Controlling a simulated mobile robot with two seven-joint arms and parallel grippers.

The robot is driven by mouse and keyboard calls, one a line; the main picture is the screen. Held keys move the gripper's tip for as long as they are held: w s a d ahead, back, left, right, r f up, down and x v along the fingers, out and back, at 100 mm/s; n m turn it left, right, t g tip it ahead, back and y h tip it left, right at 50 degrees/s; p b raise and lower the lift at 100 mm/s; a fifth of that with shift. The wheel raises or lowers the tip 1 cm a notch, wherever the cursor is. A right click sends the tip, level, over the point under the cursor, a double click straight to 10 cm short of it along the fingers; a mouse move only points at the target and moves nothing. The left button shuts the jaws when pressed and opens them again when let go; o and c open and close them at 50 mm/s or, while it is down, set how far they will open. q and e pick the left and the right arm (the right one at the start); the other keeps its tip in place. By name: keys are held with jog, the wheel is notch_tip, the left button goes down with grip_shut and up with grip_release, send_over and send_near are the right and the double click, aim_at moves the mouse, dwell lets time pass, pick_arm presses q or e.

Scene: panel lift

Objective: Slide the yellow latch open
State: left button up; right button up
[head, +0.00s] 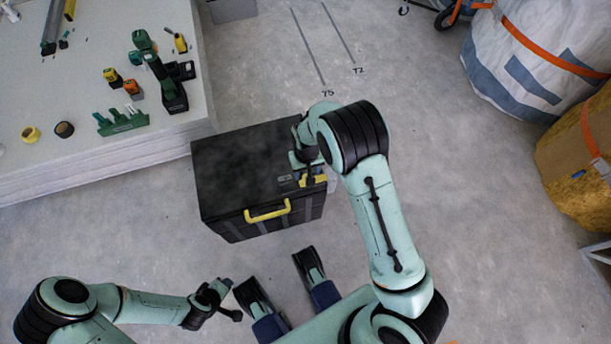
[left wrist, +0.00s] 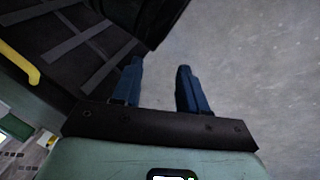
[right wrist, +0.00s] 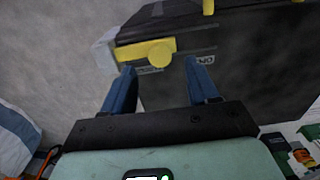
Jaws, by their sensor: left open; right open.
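The yellow latch (head: 321,181) is on the right part of the black chest (head: 245,165), partly hidden by my right arm. In the right wrist view the latch (right wrist: 132,51) is a flat yellow bar with a round yellow knob (right wrist: 159,56). My right gripper (right wrist: 160,68) is open, its blue fingers on either side of the knob in that picture. I cannot tell whether they touch it. In the head view my right gripper (head: 309,180) is over the chest's right edge. My left gripper (left wrist: 158,76) is open and empty, in front of the chest.
A yellow handle (head: 267,211) sticks out from the chest's front. A pale table (head: 90,150) with tools, including a green drill (head: 168,85), stands at the upper left. Large bags (head: 520,65) stand at the upper right. Grey floor is clear at the right.

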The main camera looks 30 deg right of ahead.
aim_at(298, 185)
notch_tip(298, 185, down, 4)
jog(key=shift+f+b, duration=0.1)
jog(key=shift+b, duration=0.35)
pick_arm(q)
jog(key=shift+w+a+f+t, duration=0.15)
jog(key=shift+w+a+f, duration=0.1)
jog(key=shift+w+f, duration=0.15)
jog(key=shift+w+a+f+t, duration=0.2)
jog(key=shift+w+f, duration=0.1)
jog(key=shift+w, duration=0.2)
pick_arm(e)
grip_shut()
jog(key=shift+w+a+p, duration=0.15)
jog(key=shift+a+p, duration=0.05)
jog(key=shift+a, duration=0.45)
jog(key=shift+w+a+p, duration=0.15)
jog(key=shift+a, duration=0.45)
pick_arm(q)
jog(key=shift+s+d+r, duration=0.35)
jog(key=shift+s+r, duration=0.05)
jog(key=shift+s, duration=0.05)
pick_arm(e)
jog(key=shift+a, duration=0.3)
grip_release()
